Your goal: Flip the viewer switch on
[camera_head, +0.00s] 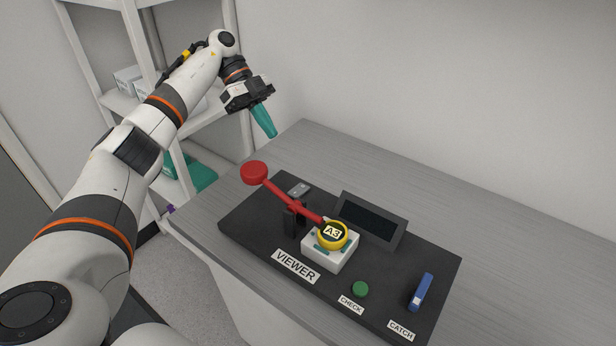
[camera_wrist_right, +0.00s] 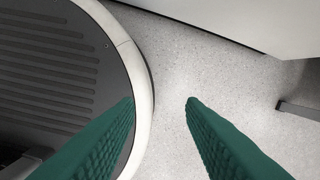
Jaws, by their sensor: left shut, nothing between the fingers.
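A black panel (camera_head: 240,231) on the grey bench carries a white label reading VIEWER (camera_head: 296,266) near its left front edge. Behind the label, a red lever (camera_head: 285,198) with a round red knob (camera_head: 254,172) crosses a black post (camera_head: 294,219). A small grey part (camera_head: 299,188) sits behind the lever; I cannot tell which part is the viewer switch or its state. My left gripper (camera_head: 270,134) has teal fingers shut and empty, in the air above and behind the red knob. My right gripper (camera_wrist_right: 161,100) is open and empty above the floor.
A white block (camera_head: 323,257) bears a yellow round piece marked A3 (camera_head: 334,235). A dark screen (camera_head: 371,219) stands behind it. A green CHECK button (camera_head: 360,289) and blue CATCH handle (camera_head: 421,292) are at the right. White shelves (camera_head: 134,45) stand behind my left arm. The bench's right side is clear.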

